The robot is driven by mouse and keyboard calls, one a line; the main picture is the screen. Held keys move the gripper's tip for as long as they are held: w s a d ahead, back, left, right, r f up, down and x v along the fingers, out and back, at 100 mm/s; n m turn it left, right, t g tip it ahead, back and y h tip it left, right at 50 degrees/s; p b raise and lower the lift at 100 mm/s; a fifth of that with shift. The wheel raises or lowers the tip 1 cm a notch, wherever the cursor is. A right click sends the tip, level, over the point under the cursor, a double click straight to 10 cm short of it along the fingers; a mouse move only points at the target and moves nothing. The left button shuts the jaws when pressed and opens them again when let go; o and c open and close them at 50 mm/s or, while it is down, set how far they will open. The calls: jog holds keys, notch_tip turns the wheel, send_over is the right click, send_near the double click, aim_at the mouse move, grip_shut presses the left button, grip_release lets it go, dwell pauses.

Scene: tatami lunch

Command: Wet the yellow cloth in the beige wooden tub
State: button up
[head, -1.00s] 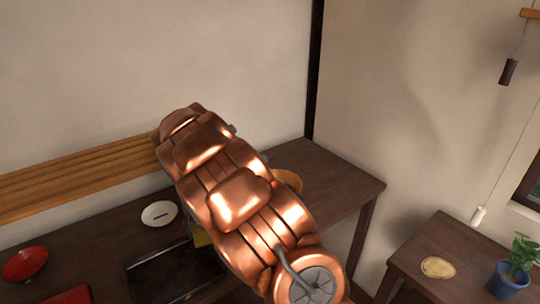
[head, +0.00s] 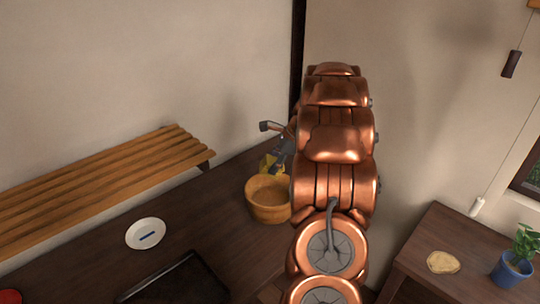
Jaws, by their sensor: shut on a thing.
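My gripper (head: 279,154) is partly hidden behind my copper arm, at the back of the dark table. It is shut on the yellow cloth (head: 268,164), of which a small part shows below the fingers. The beige wooden tub (head: 266,205) stands on the table just left of my arm, its right side partly covered by the arm. In the picture the cloth appears just above the tub's far rim; I cannot tell whether it is over the opening or behind it, or whether it touches the rim.
A white dish (head: 146,233) with a blue item and a black tray (head: 178,283) lie on the dark table (head: 207,213) to the left. A slatted wooden shelf (head: 100,178) runs along the wall. A side table at right holds a blue plant pot (head: 511,269) and a tan round item (head: 443,262).

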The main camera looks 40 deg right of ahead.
jog(key=shift+s+d+r+m, duration=0.15)
jog(key=shift+d+m, duration=0.15)
jog(key=shift+d, duration=0.3)
jog(key=shift+f+b, duration=2.2)
jog(key=shift+f, duration=0.45)
jog(key=shift+a+f, duration=0.1)
jog(key=shift+f, duration=1.65)
jog(key=shift+r, duration=0.15)
jog(key=shift+r+p, duration=2.85)
jog(key=shift+r, duration=0.45)
jog(key=shift+r+p, duration=1.65)
jog(key=shift+r, duration=0.45)
